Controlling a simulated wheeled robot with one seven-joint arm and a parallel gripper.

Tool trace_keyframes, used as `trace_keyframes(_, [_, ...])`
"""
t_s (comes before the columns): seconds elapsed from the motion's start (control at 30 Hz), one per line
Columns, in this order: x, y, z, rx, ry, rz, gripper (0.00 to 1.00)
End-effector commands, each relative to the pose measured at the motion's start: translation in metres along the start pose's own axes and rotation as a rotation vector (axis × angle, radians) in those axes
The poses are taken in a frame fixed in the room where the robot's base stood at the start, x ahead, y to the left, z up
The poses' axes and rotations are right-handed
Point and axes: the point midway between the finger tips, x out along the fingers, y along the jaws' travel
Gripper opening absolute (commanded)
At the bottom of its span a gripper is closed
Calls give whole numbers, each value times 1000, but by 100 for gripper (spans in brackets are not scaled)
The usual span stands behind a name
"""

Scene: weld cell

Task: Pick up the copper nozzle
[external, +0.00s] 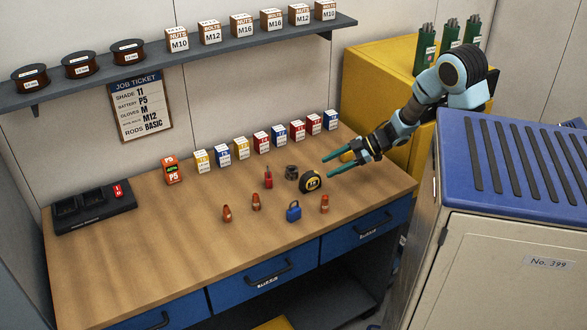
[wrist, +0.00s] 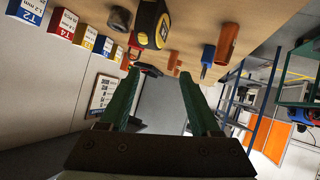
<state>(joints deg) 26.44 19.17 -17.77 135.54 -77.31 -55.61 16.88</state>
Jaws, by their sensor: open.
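Three small copper-coloured nozzle-like pieces stand on the workbench in the external view: a left one (external: 227,213), a middle one (external: 256,202) and a right one (external: 324,203). In the wrist view one copper piece (wrist: 228,40) shows large at the top right, and another (wrist: 173,60) is smaller and farther off. My gripper (external: 328,168) is open and empty above the right part of the bench, behind the right copper piece and apart from it. Its green fingers (wrist: 159,75) are spread in the wrist view with nothing between them.
A tape measure (external: 311,181), a blue padlock (external: 293,211), a dark round part (external: 291,172) and a small red item (external: 268,178) stand near the copper pieces. A row of small boxes (external: 262,142) lines the back. The bench's left front (external: 130,255) is clear. A blue-topped cabinet (external: 510,160) stands right.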

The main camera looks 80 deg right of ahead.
Motion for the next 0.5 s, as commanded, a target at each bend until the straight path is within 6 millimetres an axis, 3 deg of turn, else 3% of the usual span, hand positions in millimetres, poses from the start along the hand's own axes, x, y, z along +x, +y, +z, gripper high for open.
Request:
trace_keyframes(0.03, [2,-9,22,-5,40,-65,64])
trace_keyframes(0.2, [-18,-39,44,8,148,-272,64])
trace_keyframes(0.37, [-29,-52,50,27,185,-362,64])
trace_keyframes(0.5, [-15,-61,44,28,190,-376,64])
